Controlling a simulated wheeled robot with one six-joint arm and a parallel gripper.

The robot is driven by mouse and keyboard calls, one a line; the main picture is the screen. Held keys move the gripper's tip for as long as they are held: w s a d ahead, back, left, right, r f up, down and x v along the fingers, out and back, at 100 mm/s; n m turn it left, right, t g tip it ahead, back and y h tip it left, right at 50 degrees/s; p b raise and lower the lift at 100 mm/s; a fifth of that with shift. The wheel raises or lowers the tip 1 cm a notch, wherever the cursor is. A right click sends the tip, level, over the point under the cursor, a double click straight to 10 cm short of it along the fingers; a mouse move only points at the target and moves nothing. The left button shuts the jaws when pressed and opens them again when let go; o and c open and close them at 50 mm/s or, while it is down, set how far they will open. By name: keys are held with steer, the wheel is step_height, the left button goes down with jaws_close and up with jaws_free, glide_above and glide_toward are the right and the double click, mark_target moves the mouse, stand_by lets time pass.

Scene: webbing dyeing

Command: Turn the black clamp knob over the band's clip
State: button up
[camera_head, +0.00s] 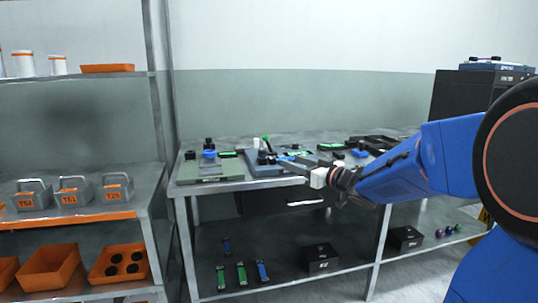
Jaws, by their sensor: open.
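My blue arm reaches in from the right, and my gripper (290,163) is open over the front of the workbench (222,185). It is beside a grey-blue fixture (262,169) with small dark and green parts on it. Small black knob-like parts stand on the left fixture (205,172), one upright (208,142) behind a blue round piece (209,154). Which one is the clamp knob is too small to tell. The band and its clip cannot be made out clearly. My gripper covers part of the middle fixture, and I see no contact with a knob.
More fixtures with green and blue parts (362,153) lie to the right on the bench. A shelf at left holds grey-handled boxes (74,190) and orange bins (50,268). Below the bench are black boxes (321,258) and coloured strips (241,274).

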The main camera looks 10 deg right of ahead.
mark_target(265, 152)
steer(key=x, duration=1.7)
steer(key=shift+w, duration=0.2)
steer(key=shift+a, duration=0.1)
steer(key=c, duration=1)
steer(key=shift+c, duration=0.2)
